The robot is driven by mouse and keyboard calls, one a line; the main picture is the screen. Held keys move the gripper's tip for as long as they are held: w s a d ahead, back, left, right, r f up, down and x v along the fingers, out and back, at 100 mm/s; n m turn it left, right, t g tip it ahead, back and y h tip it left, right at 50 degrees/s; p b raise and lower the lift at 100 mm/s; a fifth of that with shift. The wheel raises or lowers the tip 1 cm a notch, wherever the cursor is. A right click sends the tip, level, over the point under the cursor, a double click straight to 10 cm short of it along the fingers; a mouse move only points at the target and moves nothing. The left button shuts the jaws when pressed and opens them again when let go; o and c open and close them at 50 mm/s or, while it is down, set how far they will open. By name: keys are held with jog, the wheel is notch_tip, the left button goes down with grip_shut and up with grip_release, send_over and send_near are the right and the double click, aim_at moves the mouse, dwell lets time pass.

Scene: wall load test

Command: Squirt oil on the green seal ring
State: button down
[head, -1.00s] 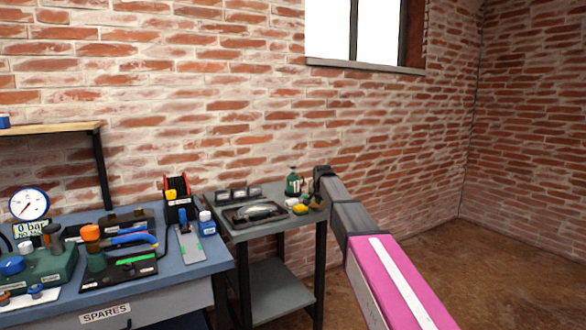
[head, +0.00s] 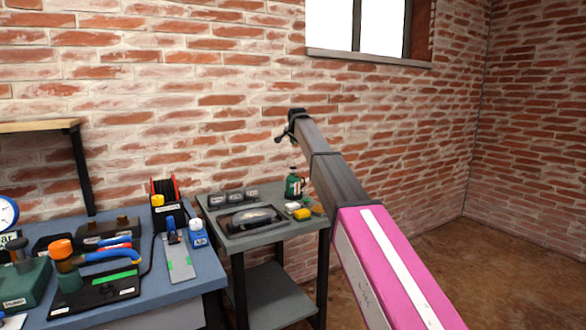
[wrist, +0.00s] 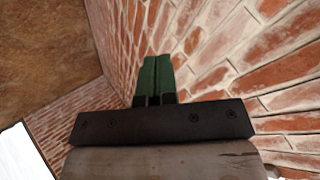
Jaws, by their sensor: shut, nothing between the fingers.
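A dark green container with a red and white label (head: 294,186) stands upright at the back right of the small grey table; it may be the oil can, but its label is too small to read. I cannot make out a green seal ring for certain in the head view. My gripper (head: 280,138) is up in front of the brick wall, above and apart from the green container. In the wrist view its two dark green fingers (wrist: 156,64) lie together, shut and empty, with only wall and floor beyond.
The grey table (head: 222,218) also carries a tray (head: 232,232), several dark blocks and a yellow item (head: 302,214). A blue bench (head: 160,295) at left holds a black plate with a blue-handled tool, a grey strip and a blue-and-white bottle (head: 198,235). Floor at right is clear.

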aim_at(294, 167)
jog(key=shift+f, duration=0.15)
jog(key=shift+f, duration=4.3)
jog(key=shift+f, duration=1.4)
jog(key=shift+r, duration=1.4)
jog(key=shift+r, duration=2.55)
